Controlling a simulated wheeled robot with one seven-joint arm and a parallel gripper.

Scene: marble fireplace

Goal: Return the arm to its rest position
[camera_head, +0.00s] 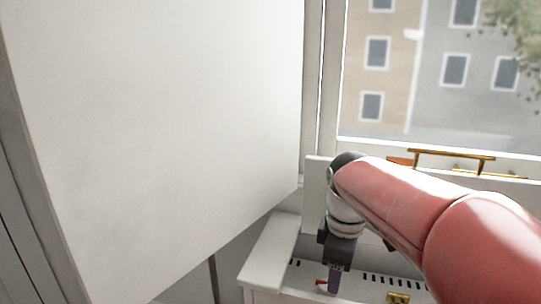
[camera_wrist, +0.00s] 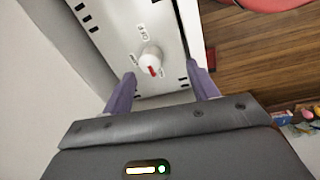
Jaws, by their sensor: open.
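My gripper (camera_wrist: 161,70) is open, with its two purple fingers apart and nothing held between them in the wrist view. A white round knob (camera_wrist: 150,57) with a red mark shows just beyond and between the fingertips. Clear gaps show on both sides of the knob. In the head view my red arm reaches in from the right, and my gripper (camera_head: 333,284) points down over a white slotted unit (camera_head: 262,252). A small red spot shows beside the finger there. The knob's distance from the fingertips is hard to tell.
A window (camera_head: 425,80) and a brass handle (camera_head: 450,155) are behind my arm. The wrist view shows open wooden floor (camera_wrist: 250,55), a red object (camera_wrist: 275,4) and small coloured items (camera_wrist: 300,118) at right.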

